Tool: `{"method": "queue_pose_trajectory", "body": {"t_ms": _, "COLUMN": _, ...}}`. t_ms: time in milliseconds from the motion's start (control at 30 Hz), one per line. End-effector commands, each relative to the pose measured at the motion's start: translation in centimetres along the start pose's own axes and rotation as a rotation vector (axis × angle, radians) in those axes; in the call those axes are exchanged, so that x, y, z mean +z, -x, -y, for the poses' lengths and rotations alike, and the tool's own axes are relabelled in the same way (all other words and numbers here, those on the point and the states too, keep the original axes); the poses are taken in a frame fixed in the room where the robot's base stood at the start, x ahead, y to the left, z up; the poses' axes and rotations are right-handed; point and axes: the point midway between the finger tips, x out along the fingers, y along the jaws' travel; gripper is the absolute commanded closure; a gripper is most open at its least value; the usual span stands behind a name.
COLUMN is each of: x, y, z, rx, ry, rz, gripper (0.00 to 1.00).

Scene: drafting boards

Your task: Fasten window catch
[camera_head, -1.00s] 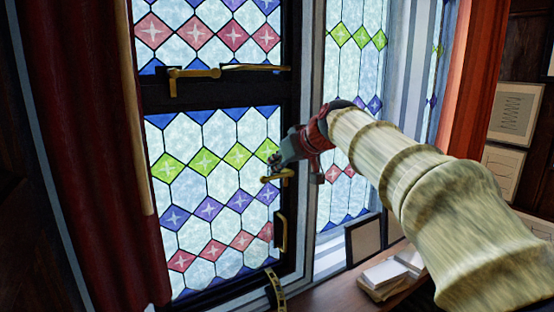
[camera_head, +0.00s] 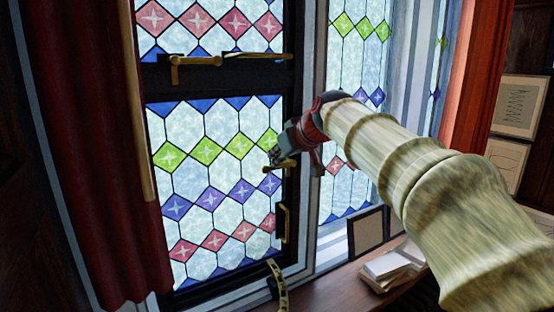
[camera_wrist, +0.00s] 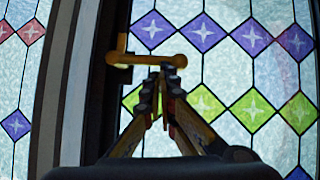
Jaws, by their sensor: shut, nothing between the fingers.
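A brass window catch (camera_head: 281,165) is on the dark right-hand frame of the lower stained-glass pane in the head view. In the wrist view the catch (camera_wrist: 147,59) shows as a bent brass handle whose arm points right, over the glass. My gripper (camera_head: 275,156) is at this catch, its fingers shut and empty. In the wrist view my fingertips (camera_wrist: 160,78) are just below the right end of the handle in the picture; I cannot tell whether they touch it. The catch's base is partly in shadow.
A second brass handle (camera_head: 192,66) is on the dark crossbar above. A vertical brass pull (camera_head: 283,223) is lower on the frame, near a curved brass stay (camera_head: 276,283). A red curtain (camera_head: 90,160) hangs left.

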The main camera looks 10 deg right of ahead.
Motion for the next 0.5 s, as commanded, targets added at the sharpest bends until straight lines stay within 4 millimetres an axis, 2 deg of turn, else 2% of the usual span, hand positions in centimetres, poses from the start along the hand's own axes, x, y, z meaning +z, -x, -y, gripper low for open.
{"method": "queue_pose_trajectory", "body": {"t_ms": 500, "x": 0.83, "y": -0.6, "z": 0.55, "rx": 0.065, "ry": 0.102, "rz": 0.0, "gripper": 1.0}}
